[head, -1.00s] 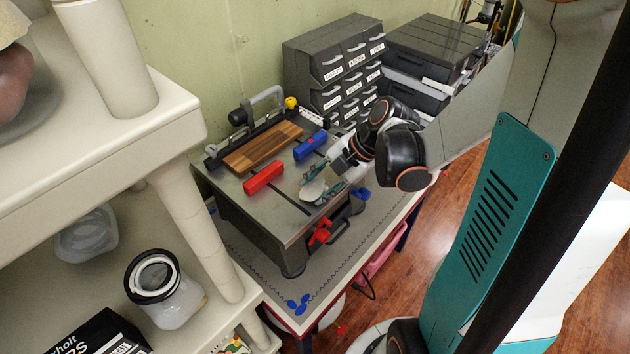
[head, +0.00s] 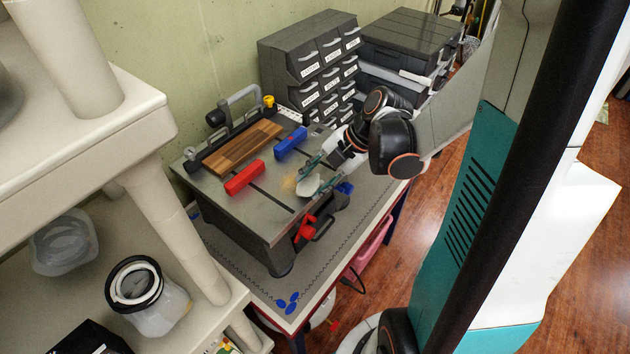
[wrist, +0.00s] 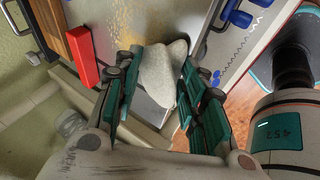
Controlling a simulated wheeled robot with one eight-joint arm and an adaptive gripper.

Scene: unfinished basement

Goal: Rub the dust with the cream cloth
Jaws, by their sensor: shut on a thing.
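The cream cloth (head: 308,186) is a small crumpled piece at the right part of the grey metal tabletop of a bench tool (head: 228,215). My gripper (head: 314,173) is shut on it from the right. In the wrist view the cloth (wrist: 158,75) bulges between my two green-padded fingers. The dust (head: 289,182) is a faint tan patch on the metal just left of the cloth. It also shows as yellowish speckles in the wrist view (wrist: 135,18). I cannot tell whether the cloth presses on the metal or whether dust lies under it.
A red block (head: 244,177), a blue block (head: 291,141) and a wooden board (head: 236,148) sit left of and behind the cloth. Drawer cabinets (head: 310,60) stand behind. A shelf (head: 90,110) with jars fills the left.

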